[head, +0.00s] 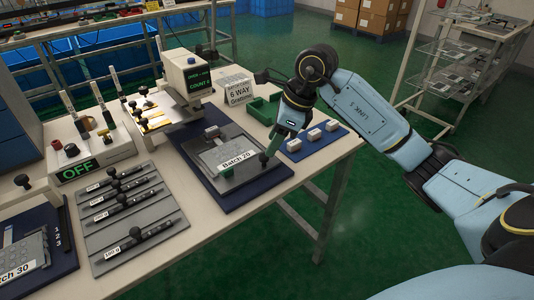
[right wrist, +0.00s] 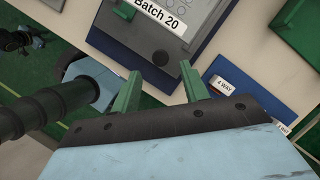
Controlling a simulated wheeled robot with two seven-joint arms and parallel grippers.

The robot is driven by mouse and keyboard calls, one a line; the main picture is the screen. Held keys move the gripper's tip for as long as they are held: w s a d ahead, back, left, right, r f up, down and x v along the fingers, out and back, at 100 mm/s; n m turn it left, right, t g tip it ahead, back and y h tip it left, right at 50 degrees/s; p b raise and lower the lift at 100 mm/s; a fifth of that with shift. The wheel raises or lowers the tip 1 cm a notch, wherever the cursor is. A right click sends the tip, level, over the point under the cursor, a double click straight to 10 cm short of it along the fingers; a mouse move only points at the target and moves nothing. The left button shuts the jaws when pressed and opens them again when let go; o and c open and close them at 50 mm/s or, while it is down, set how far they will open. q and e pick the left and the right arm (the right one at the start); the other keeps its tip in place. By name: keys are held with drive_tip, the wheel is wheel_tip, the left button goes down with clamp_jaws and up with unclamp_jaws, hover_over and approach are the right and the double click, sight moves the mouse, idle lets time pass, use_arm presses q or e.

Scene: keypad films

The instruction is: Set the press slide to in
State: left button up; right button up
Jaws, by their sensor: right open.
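The press-like machine (head: 190,85) stands at the back of the table and has a "COUNT 6" display. I cannot tell for sure which part is its slide or how it is set. In front of it, a grey "Batch 20" plate (head: 222,150) lies on a dark blue base (head: 243,194); it also shows at the top of the right wrist view (right wrist: 178,12). My right gripper (head: 270,150) is open and empty, low over the base's right side. In the right wrist view its green fingers (right wrist: 160,90) are apart, near a dark round knob (right wrist: 160,58). My left gripper is not in view.
A blue strip with white blocks (head: 313,135) lies right of the gripper. A grey board with several sliders (head: 128,215) and an "OFF" box (head: 80,165) are at left.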

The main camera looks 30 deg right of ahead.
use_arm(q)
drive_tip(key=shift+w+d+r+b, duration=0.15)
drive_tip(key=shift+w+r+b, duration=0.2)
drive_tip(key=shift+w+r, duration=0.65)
use_arm(e)
drive_tip(key=shift+x, duration=2.25)
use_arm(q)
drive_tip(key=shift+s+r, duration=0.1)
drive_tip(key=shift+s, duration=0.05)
use_arm(e)
drive_tip(key=shift+c, duration=0.3)
drive_tip(key=shift+r, duration=0.1)
clamp_jaws()
